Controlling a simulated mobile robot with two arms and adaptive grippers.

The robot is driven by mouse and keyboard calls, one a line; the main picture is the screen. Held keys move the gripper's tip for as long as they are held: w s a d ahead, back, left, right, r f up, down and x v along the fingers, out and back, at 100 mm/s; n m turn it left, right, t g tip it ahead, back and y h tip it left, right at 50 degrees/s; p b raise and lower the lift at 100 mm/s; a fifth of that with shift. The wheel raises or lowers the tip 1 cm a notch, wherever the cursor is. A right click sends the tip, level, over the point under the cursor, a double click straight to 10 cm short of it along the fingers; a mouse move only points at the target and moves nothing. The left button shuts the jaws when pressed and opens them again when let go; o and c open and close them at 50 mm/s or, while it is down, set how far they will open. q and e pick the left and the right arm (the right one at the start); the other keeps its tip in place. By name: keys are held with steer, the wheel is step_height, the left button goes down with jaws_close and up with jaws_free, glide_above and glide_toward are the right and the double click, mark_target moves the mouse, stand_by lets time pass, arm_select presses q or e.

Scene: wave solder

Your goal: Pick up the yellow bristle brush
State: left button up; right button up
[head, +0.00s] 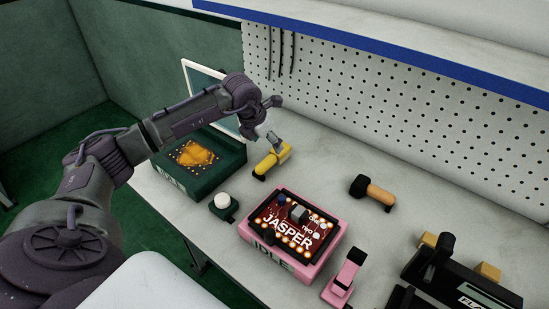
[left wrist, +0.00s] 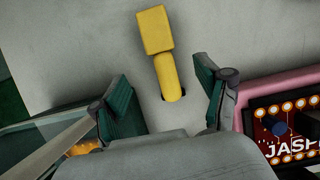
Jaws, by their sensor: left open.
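The yellow bristle brush (head: 271,162) lies on the grey bench, between the green box and the pegboard. In the left wrist view the brush (left wrist: 155,35) shows a blocky yellow head at the top and a rounded handle pointing down between the fingers. My left gripper (head: 272,142) is above the brush, with its fingers downward. In the left wrist view its two green-padded fingers (left wrist: 163,85) are spread, one on each side of the handle's line, with visible gaps to it. The gripper holds nothing. My right gripper is not in view.
A green box (head: 230,165) with an orange top sits left of the brush. A white button (head: 222,200) and a pink box (head: 318,262) with a JASPER board are nearer. A black-and-orange tool (head: 372,191) lies right. The pegboard (head: 400,110) stands behind.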

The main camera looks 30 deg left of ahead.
mark_target(273, 154)
arm_select(q)
steer(key=x, duration=0.3)
steer(key=shift+w+f, duration=0.15)
steer(key=shift+f, duration=0.1)
steer(key=shift+w+d+f+p, duration=0.1)
steer(key=shift+w+f+p, duration=0.05)
steer(key=shift+f+p, duration=0.35)
steer(key=x, duration=0.4)
steer(key=shift+f, duration=0.25)
steer(key=c, duration=1.3)
steer(key=shift+r, duration=0.1)
steer(key=r, duration=0.4)
steer(key=shift+w+d+r+b, duration=0.15)
steer(key=shift+d+b, duration=0.15)
steer(key=shift+b, duration=0.05)
steer(key=w+d+r+b, duration=0.2)
steer(key=d+r, duration=0.4)
steer(key=d, duration=0.5)
steer(key=shift+r, duration=0.35)
steer(key=shift+w, duration=0.15)
